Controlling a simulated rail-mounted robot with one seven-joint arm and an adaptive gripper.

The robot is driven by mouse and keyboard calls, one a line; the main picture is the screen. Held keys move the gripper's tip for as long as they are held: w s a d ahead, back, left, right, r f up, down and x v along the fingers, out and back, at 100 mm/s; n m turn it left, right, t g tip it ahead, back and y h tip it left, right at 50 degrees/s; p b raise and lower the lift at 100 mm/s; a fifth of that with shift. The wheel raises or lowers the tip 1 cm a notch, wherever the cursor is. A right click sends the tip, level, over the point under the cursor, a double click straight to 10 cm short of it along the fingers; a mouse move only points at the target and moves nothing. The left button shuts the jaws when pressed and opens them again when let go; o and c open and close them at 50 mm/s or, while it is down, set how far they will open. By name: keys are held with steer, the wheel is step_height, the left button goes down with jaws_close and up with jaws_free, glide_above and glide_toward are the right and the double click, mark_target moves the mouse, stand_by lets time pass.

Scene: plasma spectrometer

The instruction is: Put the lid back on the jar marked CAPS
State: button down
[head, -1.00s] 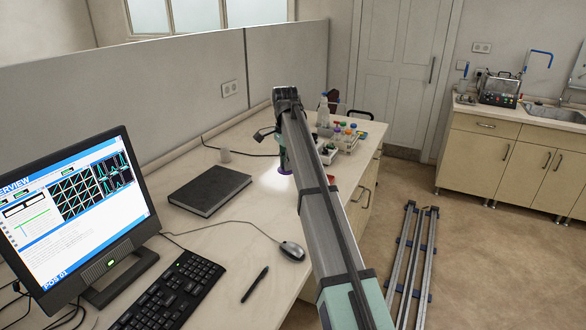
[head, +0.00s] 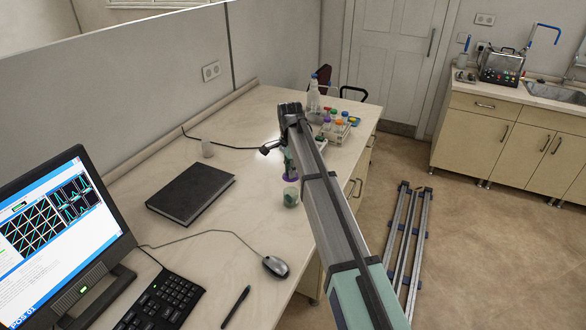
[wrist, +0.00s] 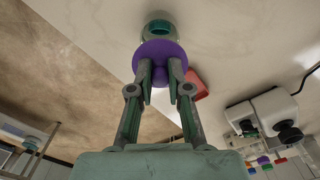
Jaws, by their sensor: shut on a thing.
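My gripper (wrist: 160,72) is shut on the purple lid (wrist: 160,52), with the fingers on its knob. The jar (wrist: 158,30), clear with teal-green contents, shows just beyond the lid in the wrist view. In the head view the jar (head: 291,196) stands upright near the table's right edge. The purple lid (head: 290,178) is right above its mouth, under my gripper (head: 288,160). I cannot tell whether lid and jar touch. No marking on the jar is legible.
Bottles and a rack with coloured caps (head: 335,125) stand at the table's far end. A mouse (head: 275,266) is nearer.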

steer(key=shift+f+b, duration=1.05)
steer(key=shift+f, duration=1.9)
steer(key=shift+f, duration=0.15)
stand_by(0.8)
steer(key=c, duration=0.6)
jaws_free()
steer(key=shift+o, duration=0.2)
steer(key=shift+r+p, duration=1.95)
steer(key=shift+r, duration=1.6)
